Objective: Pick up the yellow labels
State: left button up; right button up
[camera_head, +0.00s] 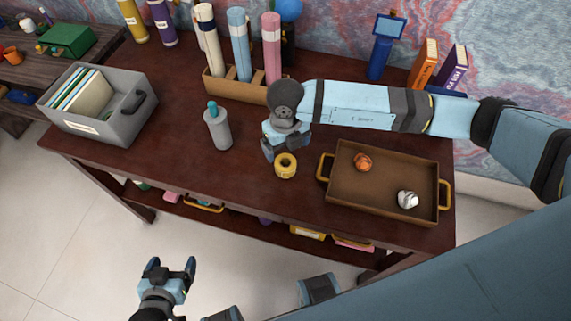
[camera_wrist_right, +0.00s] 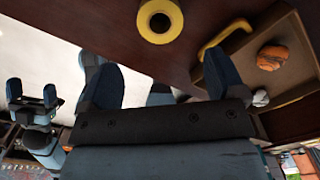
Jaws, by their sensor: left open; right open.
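The yellow labels (camera_head: 286,172) are a small yellow roll with a dark centre, resting on the desk left of the brown tray. The roll also shows at the top of the right wrist view (camera_wrist_right: 178,33). My right gripper (camera_head: 284,149) is open and empty, just behind the roll and apart from it. In the right wrist view the open fingers (camera_wrist_right: 160,78) have nothing between them that I can make out as held. My left gripper (camera_head: 171,267) is open and empty, low in front of the desk over the floor.
The brown tray (camera_head: 347,199) with yellow handles holds an orange crumpled ball (camera_head: 363,162) and a silver one (camera_head: 407,200). A grey bottle (camera_head: 218,130) stands left of my right gripper. A grey file box (camera_head: 121,124) is at the left, a roll holder (camera_head: 222,89) behind. The front-left desktop is clear.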

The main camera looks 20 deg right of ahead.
aim_at(286, 165)
notch_tip(286, 165, down, 10)
jog(key=shift+r+p, duration=0.1)
jog(key=shift+p, duration=0.5)
jog(key=c, duration=1)
